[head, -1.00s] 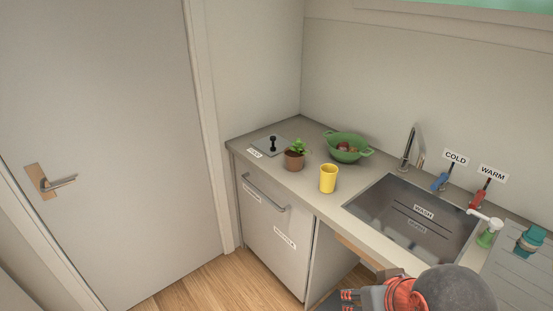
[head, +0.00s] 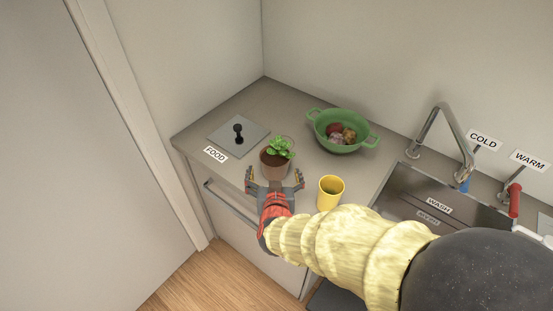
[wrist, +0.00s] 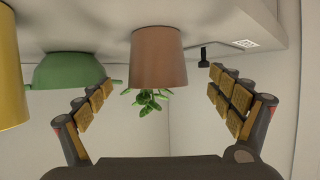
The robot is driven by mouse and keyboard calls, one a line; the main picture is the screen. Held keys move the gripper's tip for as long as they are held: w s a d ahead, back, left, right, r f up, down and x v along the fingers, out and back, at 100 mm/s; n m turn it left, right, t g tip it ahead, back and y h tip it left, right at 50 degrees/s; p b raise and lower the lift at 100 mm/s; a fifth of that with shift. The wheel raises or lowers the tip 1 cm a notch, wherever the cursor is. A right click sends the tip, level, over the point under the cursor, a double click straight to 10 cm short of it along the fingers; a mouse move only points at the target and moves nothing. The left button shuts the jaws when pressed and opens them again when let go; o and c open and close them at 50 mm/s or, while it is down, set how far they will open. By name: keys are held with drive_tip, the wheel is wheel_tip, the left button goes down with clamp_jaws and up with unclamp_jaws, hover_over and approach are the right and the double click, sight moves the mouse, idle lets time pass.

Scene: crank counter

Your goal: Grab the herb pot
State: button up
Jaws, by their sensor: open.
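The herb pot (head: 274,163) is a brown pot with a leafy green plant, standing on the counter near its front edge. My gripper (head: 274,177) is open just in front of it, with its fingers pointing at the pot. In the wrist view, which shows the scene upside down, the herb pot (wrist: 157,60) sits ahead and between the spread fingers of my gripper (wrist: 152,88). No finger appears to touch the pot.
A yellow cup (head: 330,193) stands close to the right of my gripper. A green colander (head: 342,131) holding several items is behind it. A plate with a black knob (head: 238,134), labelled FOOD, lies left of the pot. The sink (head: 420,205) is at right.

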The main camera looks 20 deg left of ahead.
sight(275, 159)
drive_tip(key=b+x, duration=0.1)
drive_tip(key=x, duration=0.1)
drive_tip(key=shift+w+a+f, duration=0.1)
drive_tip(key=shift+w+f, duration=0.05)
drive_tip(key=shift+w, duration=0.1)
drive_tip(key=b+x, duration=0.1)
drive_tip(key=x, duration=0.1)
drive_tip(key=b+x, duration=0.1)
drive_tip(key=x, duration=0.2)
drive_tip(key=shift+w+r, duration=0.2)
drive_tip(key=shift+r, duration=0.2)
drive_tip(key=c, duration=0.3)
drive_tip(key=shift+d, duration=0.2)
drive_tip(key=c, duration=1.3)
drive_tip(key=shift+r, duration=0.1)
drive_tip(key=shift+c, duration=0.3)
drive_tip(key=shift+r, duration=0.1)
